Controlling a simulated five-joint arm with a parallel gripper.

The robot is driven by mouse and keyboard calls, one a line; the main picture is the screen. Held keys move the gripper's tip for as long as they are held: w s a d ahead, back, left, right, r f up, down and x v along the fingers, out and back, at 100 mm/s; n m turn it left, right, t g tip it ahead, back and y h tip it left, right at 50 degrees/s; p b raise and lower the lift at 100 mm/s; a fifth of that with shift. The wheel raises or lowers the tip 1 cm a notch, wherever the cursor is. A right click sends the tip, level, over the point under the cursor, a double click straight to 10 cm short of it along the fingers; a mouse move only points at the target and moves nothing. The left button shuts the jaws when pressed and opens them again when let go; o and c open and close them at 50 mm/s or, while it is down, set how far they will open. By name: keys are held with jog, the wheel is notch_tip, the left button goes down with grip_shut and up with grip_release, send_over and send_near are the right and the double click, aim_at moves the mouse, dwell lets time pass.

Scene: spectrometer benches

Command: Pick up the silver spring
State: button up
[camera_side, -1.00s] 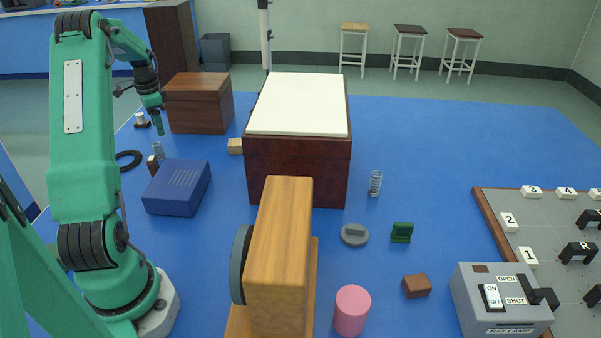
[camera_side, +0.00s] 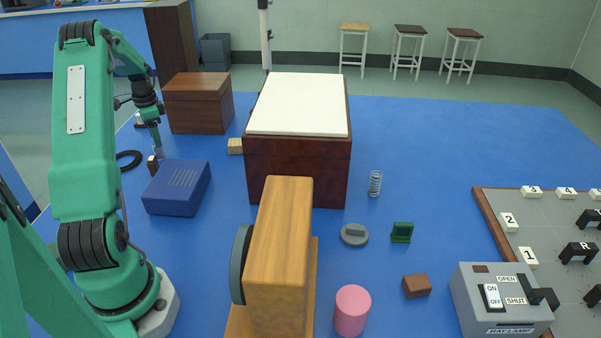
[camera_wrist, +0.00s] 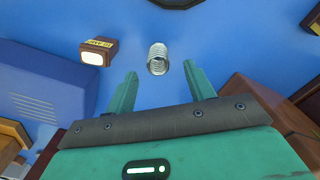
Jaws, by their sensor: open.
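A silver spring (camera_wrist: 157,58) stands upright on the blue bench top. In the wrist view it shows just beyond and between my fingertips. In the side view this spring (camera_side: 160,153) is at the left, partly hidden by my gripper. My gripper (camera_wrist: 160,70) is open and empty, with its two green fingers apart. In the side view my gripper (camera_side: 155,140) points down at the spring's top; I cannot tell whether they touch. Another silver coil spring (camera_side: 375,183) stands upright right of the large white-topped box.
A blue box (camera_side: 177,188) stands close in front of the spring. A wooden box (camera_side: 198,103) stands behind, and the white-topped box (camera_side: 298,165) to the right.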

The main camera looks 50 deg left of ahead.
jog(key=shift+s+d+f, duration=0.1)
jog(key=shift+s+f, duration=0.05)
jog(key=shift+f, duration=2.35)
jog(key=c, duration=1)
jog(key=shift+r, duration=0.2)
jog(key=shift+c, duration=0.2)
jog(key=shift+r, duration=0.55)
jog(key=r, duration=0.3)
jog(key=shift+w+d+r, duration=0.1)
jog(key=shift+w+d, duration=0.15)
jog(key=shift+d, duration=0.05)
jog(key=w+d+r, duration=0.5)
jog(key=d+r, duration=0.1)
jog(key=d, duration=0.3)
jog(key=shift+w+d+r, duration=0.15)
jog(key=shift+w, duration=0.15)
